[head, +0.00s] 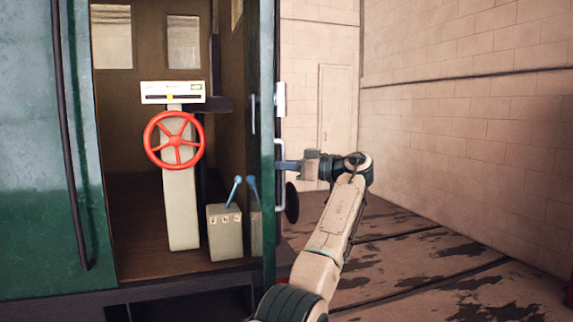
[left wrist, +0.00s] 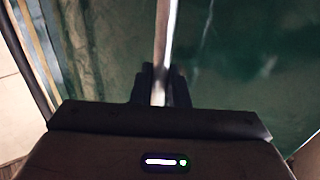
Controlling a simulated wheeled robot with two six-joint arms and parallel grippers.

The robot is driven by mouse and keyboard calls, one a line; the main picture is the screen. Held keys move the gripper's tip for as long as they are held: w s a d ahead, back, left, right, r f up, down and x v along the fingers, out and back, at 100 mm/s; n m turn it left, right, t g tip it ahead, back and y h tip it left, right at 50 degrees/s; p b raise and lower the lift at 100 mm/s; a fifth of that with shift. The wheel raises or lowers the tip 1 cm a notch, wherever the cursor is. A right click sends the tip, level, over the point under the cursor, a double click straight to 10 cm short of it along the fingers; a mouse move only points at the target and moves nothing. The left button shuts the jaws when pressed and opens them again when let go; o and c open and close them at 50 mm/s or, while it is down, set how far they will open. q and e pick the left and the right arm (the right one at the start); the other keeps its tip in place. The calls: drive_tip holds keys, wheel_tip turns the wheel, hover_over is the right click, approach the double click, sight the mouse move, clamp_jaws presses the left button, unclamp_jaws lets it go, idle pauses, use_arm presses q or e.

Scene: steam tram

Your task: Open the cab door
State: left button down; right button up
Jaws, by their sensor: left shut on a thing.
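The green cab door (head: 267,120) stands open, seen nearly edge-on at the right side of the doorway. A pale vertical handle (head: 280,190) is on its outer face. My left gripper (head: 284,165) is at this handle, on the right side of the door. In the left wrist view the handle bar (left wrist: 164,35) runs down between the two dark fingers (left wrist: 160,88), which are shut on it, with the green door panel (left wrist: 235,50) behind. My right gripper is in neither view.
Inside the cab are a red wheel (head: 176,140) on a pale post and a grey lever box (head: 225,232). A dark grab rail (head: 66,130) is on the green left wall. A brick wall (head: 470,120) stands to the right, with clear stained floor (head: 440,260) before it.

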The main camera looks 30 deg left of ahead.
use_arm(q)
drive_tip(key=shift+w+d+r, duration=0.15)
drive_tip(key=shift+w+d, duration=0.05)
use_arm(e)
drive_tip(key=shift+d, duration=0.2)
use_arm(q)
drive_tip(key=c, duration=1.6)
unclamp_jaws()
drive_tip(key=shift+a, duration=0.1)
drive_tip(key=shift+o, duration=0.5)
drive_tip(key=shift+a, duration=0.15)
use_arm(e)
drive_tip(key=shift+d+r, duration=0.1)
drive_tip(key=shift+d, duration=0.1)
